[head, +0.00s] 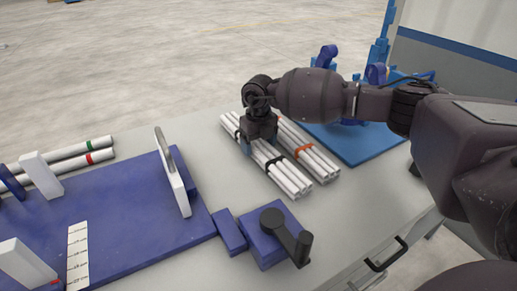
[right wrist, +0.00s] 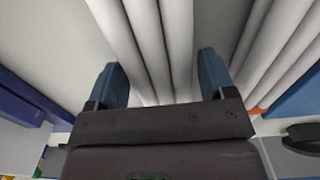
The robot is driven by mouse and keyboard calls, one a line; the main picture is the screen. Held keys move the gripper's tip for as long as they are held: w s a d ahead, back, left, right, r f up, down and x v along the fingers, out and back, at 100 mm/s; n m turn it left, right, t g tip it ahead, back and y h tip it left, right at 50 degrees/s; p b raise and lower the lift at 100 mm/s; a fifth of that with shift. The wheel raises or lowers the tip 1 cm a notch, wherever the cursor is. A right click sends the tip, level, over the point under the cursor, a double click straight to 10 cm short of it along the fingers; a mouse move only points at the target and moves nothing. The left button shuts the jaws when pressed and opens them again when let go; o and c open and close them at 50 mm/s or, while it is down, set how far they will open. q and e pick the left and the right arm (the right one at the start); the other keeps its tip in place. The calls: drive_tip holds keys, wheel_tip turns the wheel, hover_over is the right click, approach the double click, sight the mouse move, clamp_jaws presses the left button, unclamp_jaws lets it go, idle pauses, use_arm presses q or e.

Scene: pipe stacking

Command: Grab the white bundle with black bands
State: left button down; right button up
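The white bundle with black bands (head: 287,178) lies on the grey table, several white pipes side by side. My right gripper (head: 258,146) is over its middle, pointing down, and hides part of it. In the right wrist view, the white pipes (right wrist: 150,40) run between the two blue fingers of the gripper (right wrist: 162,80). The fingers are spread apart, one on each side of the pipes. I cannot tell whether they touch the pipes. My left gripper is not in view.
A second white bundle with orange bands (head: 312,155) lies close on the right. Beyond it is a blue board (head: 362,145). A blue fixture (head: 135,240) and a blue block with a black crank (head: 262,245) stand left and in front. Bare table lies before the bundles.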

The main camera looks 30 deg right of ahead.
drive_tip(key=c, duration=0.8)
